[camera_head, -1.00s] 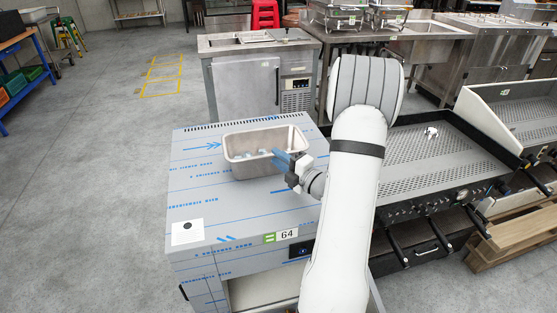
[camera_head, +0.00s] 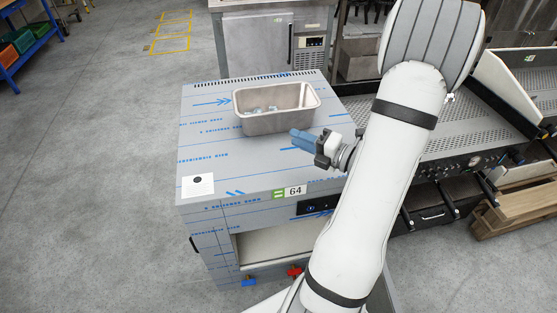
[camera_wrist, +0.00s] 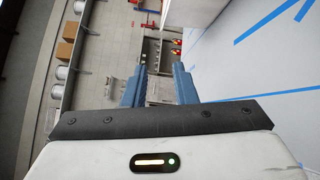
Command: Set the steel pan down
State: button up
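The steel pan (camera_head: 262,126) is a rectangular, open-topped metal pan. In the head view it rests upright on the film-covered steel counter top (camera_head: 225,160), towards the back. Several small light pieces lie inside it. My gripper (camera_head: 297,137) is to the right of and in front of the pan's near right corner, apart from it. In the wrist view its two blue fingers (camera_wrist: 160,80) stand apart with nothing between them. The pan does not show in the wrist view.
A white card with a black dot (camera_head: 198,185) lies at the counter's front left. A label reading 64 (camera_head: 295,191) is on its front edge. Another steel cabinet (camera_head: 262,45) stands behind.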

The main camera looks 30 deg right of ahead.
jog(key=s+a+r+n+g+y, duration=0.2)
jog(key=a+n+g+y, duration=0.2)
jog(key=a+n+g, duration=0.65)
jog(key=s+a+n+g+h, duration=0.3)
jog(key=s+a+n+h, duration=0.15)
jog(key=n, duration=0.65)
jog(key=s+a+n+g+h, duration=0.25)
jog(key=s+a+n, duration=0.25)
jog(key=n, duration=0.7)
jog(key=r+n+t+h, duration=0.1)
jog(key=n+h, duration=0.1)
jog(key=n, duration=0.2)
jog(key=d+r+n+t+h, duration=0.1)
jog(key=n, duration=0.3)
jog(key=r+n+h, duration=0.1)
jog(key=n+h, duration=0.1)
jog(key=n, duration=0.2)
jog(key=shift+s+d+t+h, duration=0.2)
jog(key=shift+t+h, duration=0.1)
jog(key=shift+t, duration=0.1)
jog(key=shift+p+v, duration=0.95)
jog(key=shift+v, duration=0.1)
